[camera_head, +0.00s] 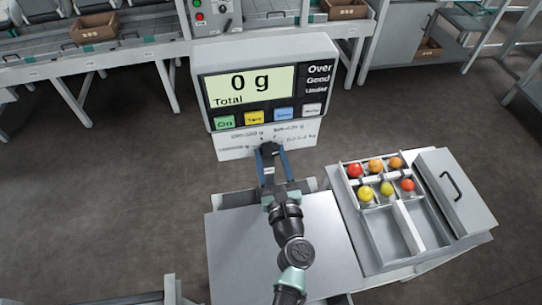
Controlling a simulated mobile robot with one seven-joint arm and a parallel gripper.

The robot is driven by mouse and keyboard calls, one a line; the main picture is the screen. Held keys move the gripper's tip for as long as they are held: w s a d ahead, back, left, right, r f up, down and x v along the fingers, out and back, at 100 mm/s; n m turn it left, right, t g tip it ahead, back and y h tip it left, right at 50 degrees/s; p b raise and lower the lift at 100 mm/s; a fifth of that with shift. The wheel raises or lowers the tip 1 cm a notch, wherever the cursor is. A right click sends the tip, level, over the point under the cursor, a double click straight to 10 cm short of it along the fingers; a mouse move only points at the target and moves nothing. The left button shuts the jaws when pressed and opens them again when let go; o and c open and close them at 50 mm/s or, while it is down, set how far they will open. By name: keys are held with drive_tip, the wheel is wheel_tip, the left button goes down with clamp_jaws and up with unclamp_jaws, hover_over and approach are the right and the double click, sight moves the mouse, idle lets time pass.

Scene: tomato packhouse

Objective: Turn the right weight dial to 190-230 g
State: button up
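A scale display (265,84) stands ahead of me and reads "0 g Total". A pale plate (232,142) with small printed weight ranges, too blurred to read, hangs below it. A black dial-like knob (269,147) shows at the front of this plate. My gripper (270,154) is at the knob, with its two blue fingers spaced apart on either side. I cannot tell whether they touch or grip it. The gripper hides part of the plate, and any dial pointer or second dial cannot be made out.
A flat metal plate (234,247) lies under my arm. To the right, a divided tray (376,238) holds several red, orange and yellow tomatoes, beside a lidded box with a handle (458,188). Conveyors with crates (95,28) and a control box (213,16) stand behind. Open floor lies left.

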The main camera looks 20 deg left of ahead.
clamp_jaws()
